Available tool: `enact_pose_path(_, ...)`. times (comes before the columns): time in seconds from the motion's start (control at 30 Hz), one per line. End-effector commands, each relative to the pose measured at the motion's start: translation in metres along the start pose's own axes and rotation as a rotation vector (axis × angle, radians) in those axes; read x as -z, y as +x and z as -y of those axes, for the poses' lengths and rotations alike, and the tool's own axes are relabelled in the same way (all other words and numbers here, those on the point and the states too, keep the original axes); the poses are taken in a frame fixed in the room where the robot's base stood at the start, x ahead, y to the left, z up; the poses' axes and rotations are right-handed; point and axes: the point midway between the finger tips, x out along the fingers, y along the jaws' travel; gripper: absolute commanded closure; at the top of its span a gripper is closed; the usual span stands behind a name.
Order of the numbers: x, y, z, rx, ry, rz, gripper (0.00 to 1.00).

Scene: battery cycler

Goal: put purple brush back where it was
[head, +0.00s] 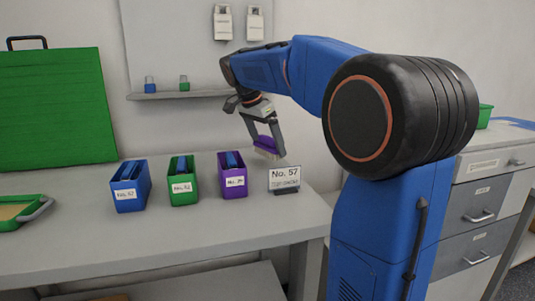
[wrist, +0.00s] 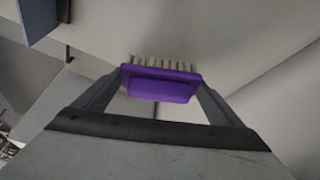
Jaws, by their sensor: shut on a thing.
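The purple brush (head: 267,145) is held between the two fingers of my gripper (head: 266,151), in the air above the bench and close to the wall. It hangs above and behind the white No. 57 sign (head: 284,179), to the upper right of the purple bin (head: 232,182). In the wrist view the brush (wrist: 160,84) sits between the fingertips of my gripper (wrist: 161,80), with its pale bristles pointing away from the palm. The bristles look clear of any surface in the head view.
A green bin (head: 184,190) and a blue bin (head: 130,195) stand left of the purple one. A green tray (head: 20,213) lies at far left before a large green case (head: 50,105). A wall shelf (head: 180,95) holds small blue and green items. The front of the bench is clear.

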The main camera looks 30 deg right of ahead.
Motion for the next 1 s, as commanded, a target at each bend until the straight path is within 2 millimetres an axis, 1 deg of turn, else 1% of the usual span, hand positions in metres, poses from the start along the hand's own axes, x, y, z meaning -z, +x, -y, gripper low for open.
enact_pose_path(0.13,-0.008,0.020,-0.001,-0.003,-0.002,0.001,0.31)
enact_pose_path(0.23,-0.012,0.029,-0.001,-0.002,-0.001,0.001,0.31)
enact_pose_path(0.63,-0.014,0.034,-0.001,-0.001,0.000,0.000,0.31)
enact_pose_path(0.67,-0.014,0.033,0.000,-0.001,0.000,0.000,0.03)
enact_pose_path(0.7,-0.014,0.033,0.000,-0.001,0.000,0.000,0.00)
enact_pose_path(0.9,-0.014,0.033,0.000,-0.001,0.000,0.000,0.00)
enact_pose_path(1.0,-0.013,0.029,0.000,0.000,0.000,0.000,0.00)
